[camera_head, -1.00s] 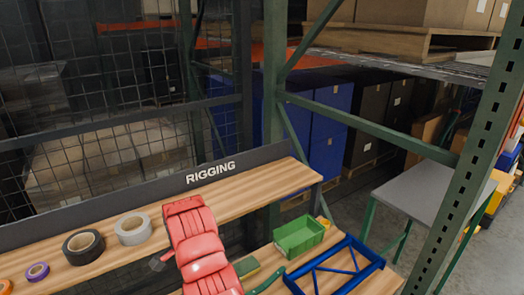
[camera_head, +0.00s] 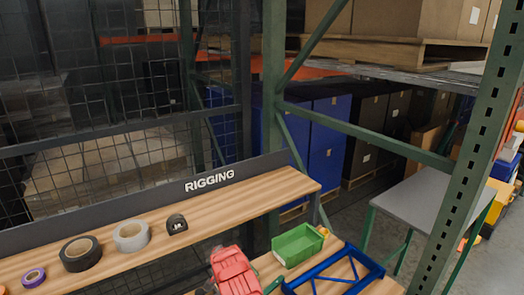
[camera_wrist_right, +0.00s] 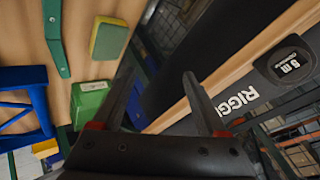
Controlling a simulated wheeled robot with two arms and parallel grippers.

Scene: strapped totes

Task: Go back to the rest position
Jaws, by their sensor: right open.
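My right gripper (camera_wrist_right: 160,75) is open and empty in the right wrist view, with its two dark fingers spread apart. A black tape measure (camera_wrist_right: 290,65) lies to the right of the fingers, clear of them. In the head view the tape measure (camera_head: 176,224) sits on the upper wooden shelf (camera_head: 250,198). My red right arm (camera_head: 235,272) shows at the bottom middle of the head view, in front of the shelf; its gripper is not visible there. My left gripper is in neither view.
Tape rolls, grey (camera_head: 131,236), black (camera_head: 80,254) and purple (camera_head: 34,277), lie on the upper shelf. A green bin (camera_head: 298,245) and a blue frame (camera_head: 335,275) lie on the lower surface. A green upright post (camera_head: 470,150) stands at right.

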